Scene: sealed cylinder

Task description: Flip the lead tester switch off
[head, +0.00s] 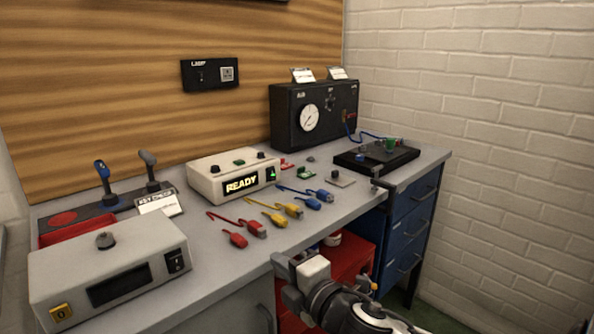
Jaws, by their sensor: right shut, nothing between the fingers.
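A cream box (232,175) stands mid-bench with a lit display reading READY. A small green-lit switch (271,173) is at the right end of its front. Red, yellow and blue leads (275,214) lie in front of it. A grey box (110,262) at the front left has a dark display and a black rocker switch (175,261). I cannot read which box is labelled as the lead tester. My right gripper (284,277) is shut and empty at the bench's front edge, apart from both boxes. My left gripper is not in view.
A black gauge box (314,115) and a black tray (376,157) stand at the back right. Two levers (104,180) and a sign (159,203) are at the left. A wall switch plate (210,74) hangs above. Red (347,262) and blue drawers (411,222) are below.

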